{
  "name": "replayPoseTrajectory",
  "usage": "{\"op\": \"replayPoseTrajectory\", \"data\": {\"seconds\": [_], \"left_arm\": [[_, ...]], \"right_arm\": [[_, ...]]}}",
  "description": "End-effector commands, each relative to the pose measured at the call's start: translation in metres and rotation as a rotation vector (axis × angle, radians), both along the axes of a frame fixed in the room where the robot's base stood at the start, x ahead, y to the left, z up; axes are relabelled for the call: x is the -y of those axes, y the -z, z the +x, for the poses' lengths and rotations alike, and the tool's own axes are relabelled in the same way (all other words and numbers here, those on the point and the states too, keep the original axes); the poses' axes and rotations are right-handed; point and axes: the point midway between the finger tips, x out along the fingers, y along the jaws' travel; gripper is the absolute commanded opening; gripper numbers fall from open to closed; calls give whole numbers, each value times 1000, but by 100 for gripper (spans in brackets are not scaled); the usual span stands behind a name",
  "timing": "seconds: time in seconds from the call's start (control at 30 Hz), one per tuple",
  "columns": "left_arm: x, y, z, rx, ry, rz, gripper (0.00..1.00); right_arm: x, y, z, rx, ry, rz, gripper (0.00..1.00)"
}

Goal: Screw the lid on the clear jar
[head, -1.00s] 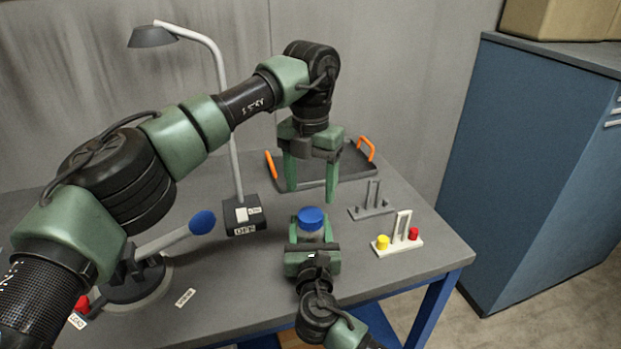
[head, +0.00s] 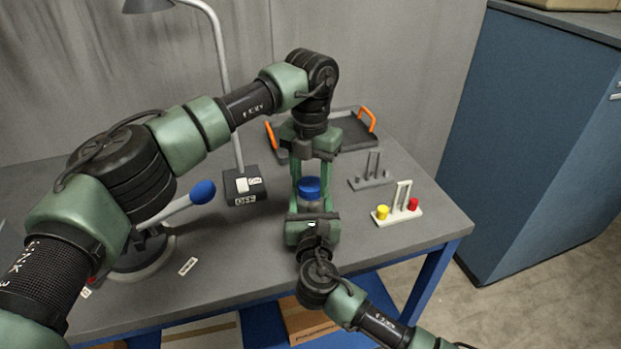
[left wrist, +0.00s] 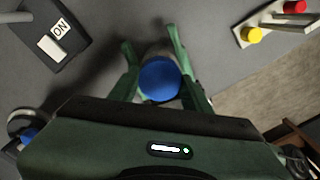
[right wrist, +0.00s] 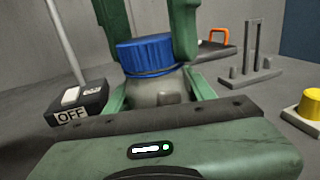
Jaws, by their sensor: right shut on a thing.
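The clear jar (right wrist: 160,93) stands upright with the blue lid (head: 309,187) sitting on its mouth. The lid also shows in the left wrist view (left wrist: 159,79) and right wrist view (right wrist: 147,54). My right gripper (right wrist: 160,95) is shut on the jar, one finger on each side. My left gripper (head: 310,185) points down from above, its fingers apart on either side of the lid; it looks open. I cannot tell whether its fingers touch the lid. How far the lid is threaded is hidden.
A lamp base (head: 243,186) stands left of the jar, a lever with a blue knob (head: 203,192) farther left. A grey stand (head: 371,179) and a white stand with yellow and red pegs (head: 399,212) are to the right. A tray with orange handles (head: 357,129) lies behind.

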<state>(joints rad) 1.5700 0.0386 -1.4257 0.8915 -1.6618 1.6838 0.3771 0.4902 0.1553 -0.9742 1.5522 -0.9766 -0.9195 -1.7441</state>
Motion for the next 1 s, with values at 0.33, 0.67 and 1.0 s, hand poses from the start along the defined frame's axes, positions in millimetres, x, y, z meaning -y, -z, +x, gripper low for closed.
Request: {"op": "replayPoseTrajectory", "data": {"seconds": [0.33, 0.67, 1.0], "left_arm": [[0, 0, 0, 1, 3, 0, 56], [0, 0, 0, 1, 3, 0, 73], [1, -39, 1, 5, 2, -1, 73]], "right_arm": [[0, 0, 0, 0, 0, 0, 0], [0, 0, 0, 0, 0, 0, 0], [0, 0, 0, 0, 0, 0, 0]]}}
